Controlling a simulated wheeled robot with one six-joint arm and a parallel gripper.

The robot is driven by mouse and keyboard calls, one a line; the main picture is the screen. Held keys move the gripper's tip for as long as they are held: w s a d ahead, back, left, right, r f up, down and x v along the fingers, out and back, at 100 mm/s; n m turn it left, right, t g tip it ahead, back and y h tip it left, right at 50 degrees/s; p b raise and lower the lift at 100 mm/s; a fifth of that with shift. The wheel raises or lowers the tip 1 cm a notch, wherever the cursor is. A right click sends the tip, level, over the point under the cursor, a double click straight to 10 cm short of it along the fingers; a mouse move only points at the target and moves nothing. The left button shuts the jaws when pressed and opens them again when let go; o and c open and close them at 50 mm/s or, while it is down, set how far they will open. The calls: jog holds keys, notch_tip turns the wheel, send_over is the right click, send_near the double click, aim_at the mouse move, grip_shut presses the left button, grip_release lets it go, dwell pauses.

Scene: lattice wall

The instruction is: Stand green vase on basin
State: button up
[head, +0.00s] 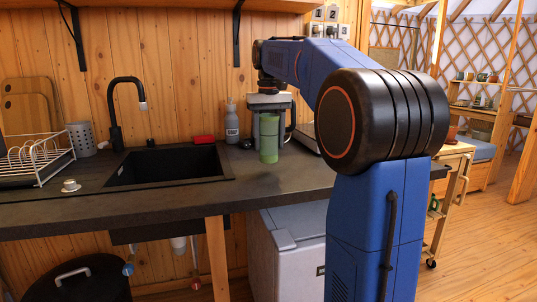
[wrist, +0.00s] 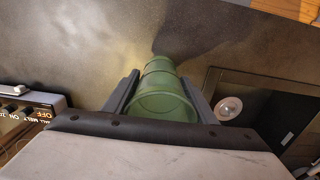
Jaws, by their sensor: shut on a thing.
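The green vase (head: 268,138) is upright above the dark counter, right of the basin, in the head view. I cannot tell whether its base touches the counter. In the wrist view the vase (wrist: 162,92) sits between the two fingers of my gripper (wrist: 160,78), which is shut on it. My gripper (head: 268,104) is around the vase's upper part in the head view. The basin (head: 165,167) is a black rectangular sink set into the counter, empty as far as I see. In the wrist view the basin (wrist: 250,85) with its round drain lies to the right.
A black faucet (head: 115,115) stands behind the basin. The front counter strip is clear.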

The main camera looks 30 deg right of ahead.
aim_at(269, 116)
jog(key=shift+f, duration=2.1)
jog(key=shift+f, duration=0.15)
jog(key=o, duration=1.1)
jog(key=shift+o, duration=0.2)
notch_tip(269, 116, up, 12)
jog(key=shift+r, duration=0.15)
jog(key=shift+s, duration=0.15)
